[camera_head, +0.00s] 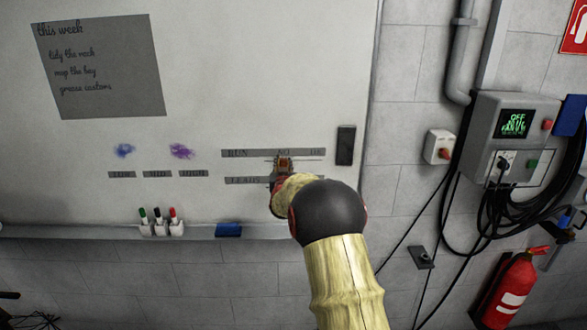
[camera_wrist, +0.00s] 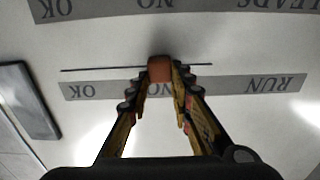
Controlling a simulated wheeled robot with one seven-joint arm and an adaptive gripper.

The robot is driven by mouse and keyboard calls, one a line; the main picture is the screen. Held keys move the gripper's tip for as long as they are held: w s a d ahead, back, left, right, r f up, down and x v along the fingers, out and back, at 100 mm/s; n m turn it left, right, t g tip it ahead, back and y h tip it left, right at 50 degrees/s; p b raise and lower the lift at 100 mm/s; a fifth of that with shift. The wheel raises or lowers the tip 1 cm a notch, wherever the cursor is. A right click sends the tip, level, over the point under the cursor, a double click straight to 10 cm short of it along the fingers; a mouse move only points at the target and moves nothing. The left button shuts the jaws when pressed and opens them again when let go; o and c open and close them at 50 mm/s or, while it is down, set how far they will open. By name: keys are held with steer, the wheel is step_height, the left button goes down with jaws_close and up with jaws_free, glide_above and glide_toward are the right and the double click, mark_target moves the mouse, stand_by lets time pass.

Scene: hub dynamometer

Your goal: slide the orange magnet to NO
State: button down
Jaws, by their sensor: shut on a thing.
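The orange magnet (camera_head: 284,163) is on the whiteboard, on a thin dark line just below the upper label strip (camera_head: 240,153) marked RUN, NO, OK. In the wrist view, which is upside down, the magnet (camera_wrist: 159,68) sits between the fingertips of my gripper (camera_wrist: 160,74). My gripper (camera_head: 284,168) is shut on it. The magnet lines up with the NO label (camera_wrist: 160,90) of the RUN strip, which the fingers partly cover. The dark line (camera_wrist: 100,69) runs out to both sides of the magnet.
A second strip (camera_head: 245,180) marked LEADS lies below, partly hidden by my arm. A dark block (camera_head: 345,145) is at the board's right. Markers (camera_head: 160,222) and a blue eraser (camera_head: 228,230) are on the ledge below. A control box (camera_head: 512,135) with cables hangs on the right wall.

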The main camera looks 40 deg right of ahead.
steer(key=shift+a, duration=0.1)
steer(key=c, duration=1.6)
jaws_free()
steer(key=shift+w+a, duration=0.1)
steer(key=shift+w, duration=0.05)
steer(key=shift+o, duration=0.2)
steer(key=v, duration=1.2)
